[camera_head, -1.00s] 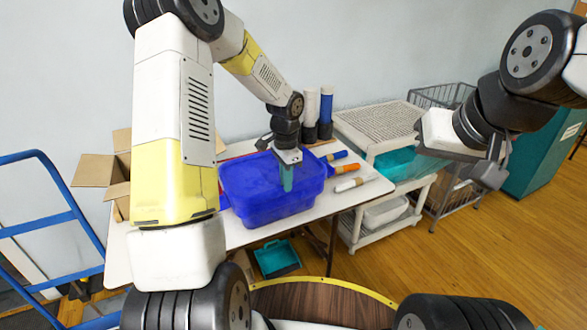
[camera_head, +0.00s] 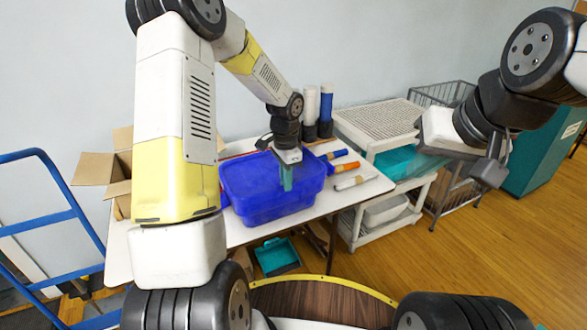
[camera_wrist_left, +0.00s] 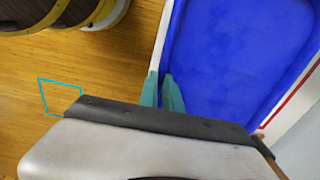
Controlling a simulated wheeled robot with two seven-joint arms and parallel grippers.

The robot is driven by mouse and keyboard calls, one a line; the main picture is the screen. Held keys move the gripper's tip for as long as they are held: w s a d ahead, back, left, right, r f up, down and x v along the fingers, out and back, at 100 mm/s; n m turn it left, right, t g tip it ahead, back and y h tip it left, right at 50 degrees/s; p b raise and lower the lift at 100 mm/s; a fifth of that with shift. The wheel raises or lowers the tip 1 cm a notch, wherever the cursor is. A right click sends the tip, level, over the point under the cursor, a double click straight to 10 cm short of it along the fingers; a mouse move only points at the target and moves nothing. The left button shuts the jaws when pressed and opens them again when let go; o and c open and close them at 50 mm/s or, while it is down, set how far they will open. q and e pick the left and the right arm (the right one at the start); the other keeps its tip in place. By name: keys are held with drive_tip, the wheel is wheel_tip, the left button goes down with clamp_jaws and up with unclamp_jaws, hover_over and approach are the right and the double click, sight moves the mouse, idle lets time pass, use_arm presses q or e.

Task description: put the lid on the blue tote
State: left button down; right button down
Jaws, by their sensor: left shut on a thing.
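The blue tote (camera_head: 275,213) stands on the white table, below and left of the markers. A blue lid (camera_head: 245,180) of the same colour lies over its top; I cannot tell whether any gap is left between them. My left gripper (camera_head: 287,185) points down at the near side, its teal fingers shut on the lid's edge. In the left wrist view the fingers (camera_wrist_left: 164,90) meet that edge, beside the broad blue surface (camera_wrist_left: 235,60). My right gripper (camera_head: 492,168) hangs at the right, away from the table; its jaw opening is not clear.
Several markers or tubes (camera_head: 350,183) lie right of the tote, with upright rolls (camera_head: 326,105) behind. A white cart (camera_head: 375,120) stands to the right, an open cardboard box (camera_head: 100,170) to the left. A blue hand truck (camera_head: 45,222) is at far left.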

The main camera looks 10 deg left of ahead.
use_arm(q)
drive_tip(key=c, duration=1.5)
unclamp_jaws()
drive_tip(key=shift+o, duration=0.2)
drive_tip(key=shift+r, duration=0.15)
drive_tip(key=s+r+n+t, duration=0.1)
drive_tip(key=s+r, duration=0.2)
drive_tip(key=r, duration=0.3)
drive_tip(key=s+a+r+n, duration=0.1)
drive_tip(key=s+r, duration=0.1)
drive_tip(key=r, duration=0.4)
drive_tip(key=s+r+n+t, duration=0.1)
drive_tip(key=s+r, duration=0.2)
drive_tip(key=r, duration=0.3)
drive_tip(key=s+r+n+t+h, duration=0.1)
drive_tip(key=s+r+n+t, duration=0.1)
drive_tip(key=s, duration=0.6)
drive_tip(key=s+r+n+t+h, duration=0.1)
drive_tip(key=s+r+n, duration=0.3)
drive_tip(key=s, duration=0.4)
drive_tip(key=shift+s+a+r+n+t, duration=0.15)
drive_tip(key=shift+s+r+n+t, duration=0.2)
drive_tip(key=shift+n+t, duration=0.2)
